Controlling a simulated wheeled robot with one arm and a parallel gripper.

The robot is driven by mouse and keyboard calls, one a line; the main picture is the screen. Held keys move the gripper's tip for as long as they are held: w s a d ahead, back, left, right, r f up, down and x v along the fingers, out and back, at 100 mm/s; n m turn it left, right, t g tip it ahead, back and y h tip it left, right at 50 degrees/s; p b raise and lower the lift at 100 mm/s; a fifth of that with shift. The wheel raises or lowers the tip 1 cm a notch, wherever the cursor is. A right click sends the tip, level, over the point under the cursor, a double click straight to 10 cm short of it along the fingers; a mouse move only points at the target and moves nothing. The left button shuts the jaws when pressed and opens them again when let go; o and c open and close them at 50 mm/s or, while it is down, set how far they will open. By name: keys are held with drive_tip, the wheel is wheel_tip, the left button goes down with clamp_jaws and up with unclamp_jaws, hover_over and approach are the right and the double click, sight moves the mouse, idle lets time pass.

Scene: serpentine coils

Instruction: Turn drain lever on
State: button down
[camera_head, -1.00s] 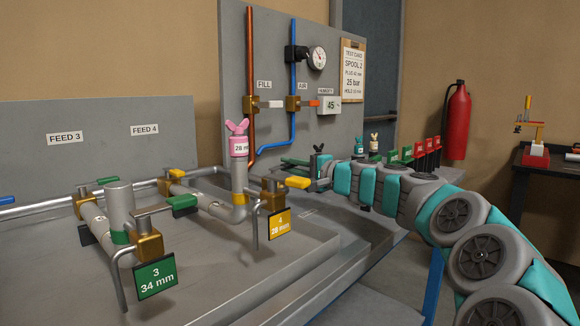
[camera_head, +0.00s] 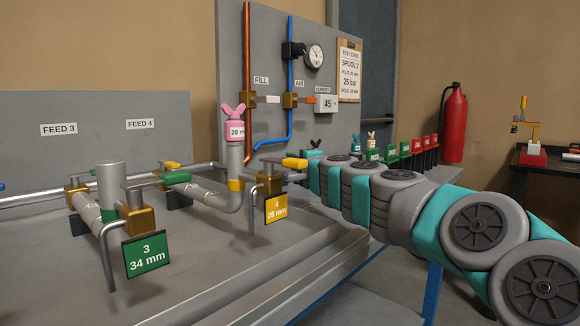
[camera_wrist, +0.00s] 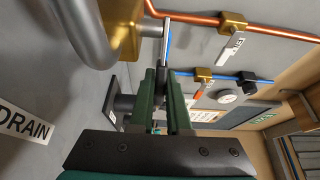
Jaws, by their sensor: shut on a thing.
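In the wrist view, my gripper (camera_wrist: 163,88) has its two dark green fingers closed around a slim lever (camera_wrist: 164,50). The lever has a bare metal arm running up to a brass valve body (camera_wrist: 122,28) beside a bent grey pipe (camera_wrist: 75,30). A DRAIN label (camera_wrist: 24,124) is on the grey surface at the left.
The wrist view shows the FILL valve (camera_wrist: 233,22) on a copper pipe and another brass valve (camera_wrist: 204,74) on the blue pipe. In the head view, the valve tagged 3 (camera_head: 138,217) stands in front, and a pink wing plug (camera_head: 235,128) tops a pipe.

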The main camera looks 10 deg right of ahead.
drive_tip(key=shift+s+m+h+p, duration=0.15)
drive_tip(key=shift+s+m+h, duration=0.15)
drive_tip(key=shift+m+h, duration=0.5)
drive_tip(key=shift+s+m+h+p, duration=0.15)
drive_tip(key=shift+s+m+h, duration=0.2)
drive_tip(key=shift+h, duration=0.75)
drive_tip(key=shift+d, duration=0.1)
drive_tip(key=c, duration=0.9)
unclamp_jaws()
drive_tip(key=shift+s, duration=3.9)
